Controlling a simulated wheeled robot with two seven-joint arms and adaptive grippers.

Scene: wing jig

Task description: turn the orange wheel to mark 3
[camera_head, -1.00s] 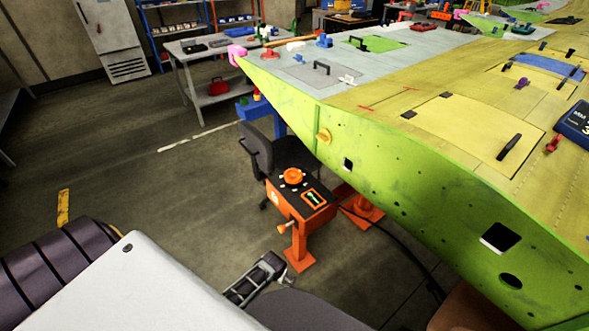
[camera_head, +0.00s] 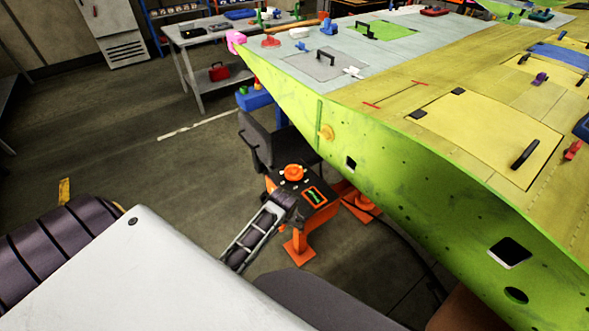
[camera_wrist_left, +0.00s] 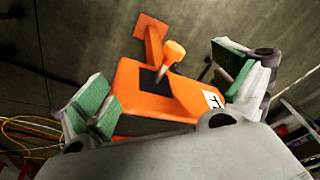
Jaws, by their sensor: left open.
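The orange wheel (camera_head: 293,172) lies on the dark top of an orange control stand (camera_head: 300,247), below the green wing edge. Its marks are too small to read. My left gripper (camera_head: 284,199) is at the near left edge of the stand's top, close in front of the wheel; I cannot tell whether they touch. In the left wrist view the gripper (camera_wrist_left: 165,88) is open, its green pads wide apart. The stand's orange body (camera_wrist_left: 150,103) and an orange knob (camera_wrist_left: 173,50) on its side show between them. I cannot make out the wheel there. My right gripper is not in view.
The green wing (camera_head: 400,185) overhangs to the right of the stand. A dark chair (camera_head: 256,140) stands behind it. A black cable (camera_head: 400,242) runs along the floor.

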